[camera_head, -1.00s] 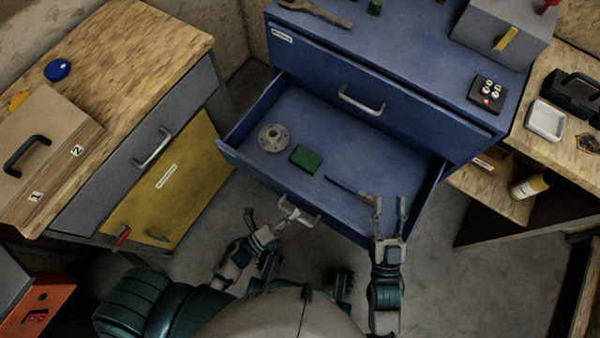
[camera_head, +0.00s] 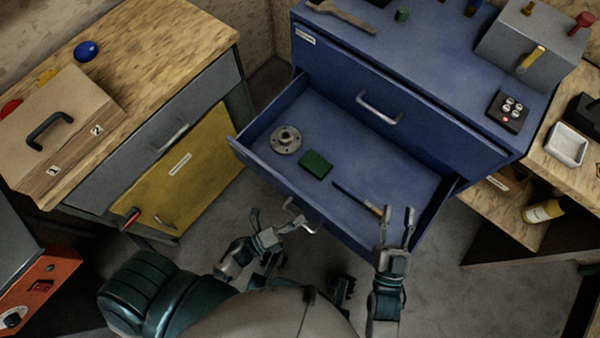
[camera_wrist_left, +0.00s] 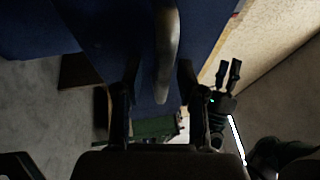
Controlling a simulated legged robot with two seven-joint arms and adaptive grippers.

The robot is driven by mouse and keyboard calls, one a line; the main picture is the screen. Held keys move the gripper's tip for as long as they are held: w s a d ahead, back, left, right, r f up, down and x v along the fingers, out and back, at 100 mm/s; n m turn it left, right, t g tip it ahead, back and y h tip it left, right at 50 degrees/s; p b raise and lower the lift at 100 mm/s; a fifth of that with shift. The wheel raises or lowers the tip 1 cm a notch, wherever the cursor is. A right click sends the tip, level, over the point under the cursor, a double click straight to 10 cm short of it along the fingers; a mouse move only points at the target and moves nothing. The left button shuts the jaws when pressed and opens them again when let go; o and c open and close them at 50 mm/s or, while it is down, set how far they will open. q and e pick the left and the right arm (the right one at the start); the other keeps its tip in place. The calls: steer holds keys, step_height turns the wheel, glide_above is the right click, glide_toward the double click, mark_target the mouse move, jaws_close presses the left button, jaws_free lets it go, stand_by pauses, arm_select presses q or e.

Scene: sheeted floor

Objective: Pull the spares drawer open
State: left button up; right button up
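The blue cabinet's lower drawer (camera_head: 262,172) stands well open. Its label cannot be seen, so I cannot tell whether it is the spares drawer. Its grey bar handle (camera_head: 303,218) is on the front, and also shows in the left wrist view (camera_wrist_left: 166,50). My left gripper (camera_head: 272,219) is at the handle with its fingers apart; in the left wrist view the bar appears between the finger lines, and contact is unclear. My right gripper (camera_head: 397,212) is open and empty at the right part of the drawer front.
The drawer holds a round metal flange (camera_head: 286,140), a green block (camera_head: 316,164) and a thin blue tool (camera_head: 357,197). The upper drawer (camera_head: 410,115) is shut.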

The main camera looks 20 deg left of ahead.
arm_select(q)
steer(key=v, duration=1.2)
stand_by(0.3)
